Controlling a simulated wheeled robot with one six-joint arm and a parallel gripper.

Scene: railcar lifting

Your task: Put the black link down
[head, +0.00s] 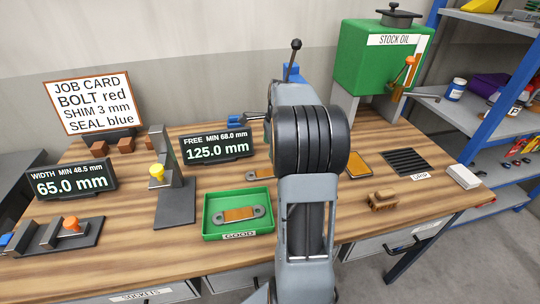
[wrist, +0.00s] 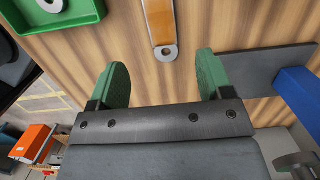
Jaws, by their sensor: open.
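No black link can be made out. A link with an orange-brown middle and grey ringed ends (wrist: 162,28) lies on the wooden bench in the wrist view, beyond my gripper's fingertips. In the head view a link end (head: 258,175) shows just left of my arm; the arm hides the rest. Another orange-and-grey link (head: 239,214) lies in the green GOOD tray (head: 209,228). My gripper (wrist: 163,72) is open, its two green fingers apart with only bare bench visible between them. My arm hides the gripper in the head view.
A grey gauge stand with a yellow knob (head: 157,171) stands left of the tray. Displays read 65.0 mm (head: 71,182) and 125.0 mm (head: 216,147). Right of my arm are a brown block (head: 383,200), an orange pad (head: 359,165) and a dark drip grate (head: 407,161).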

